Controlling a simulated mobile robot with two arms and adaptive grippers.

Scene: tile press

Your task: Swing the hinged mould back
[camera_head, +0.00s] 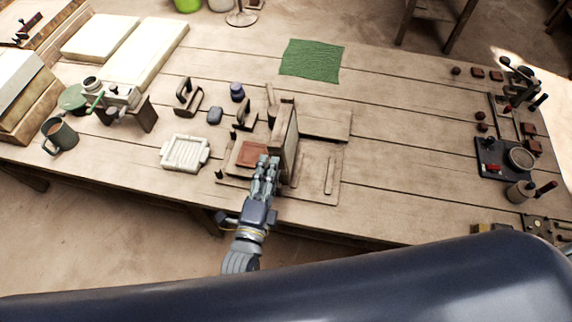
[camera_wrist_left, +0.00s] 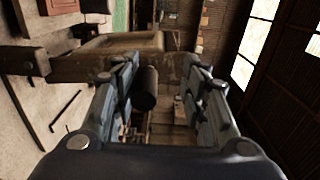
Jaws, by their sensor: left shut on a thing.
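The hinged mould (camera_head: 289,140) is a wooden frame standing up on edge near the middle of the press board (camera_head: 320,185). A reddish-brown clay tile (camera_head: 251,153) lies flat on the board, to the left of the frame. My left gripper (camera_head: 267,165) is at the front edge of the frame. In the left wrist view the fingers (camera_wrist_left: 165,80) are closed around a short dark handle (camera_wrist_left: 146,90) that sticks out of the wooden frame (camera_wrist_left: 105,62). The fingers hide part of the frame in the head view. My right gripper is not in view.
A mug (camera_head: 59,136) stands far left. Tools and small tiles (camera_head: 496,76) line the right end. The table right of the board is clear.

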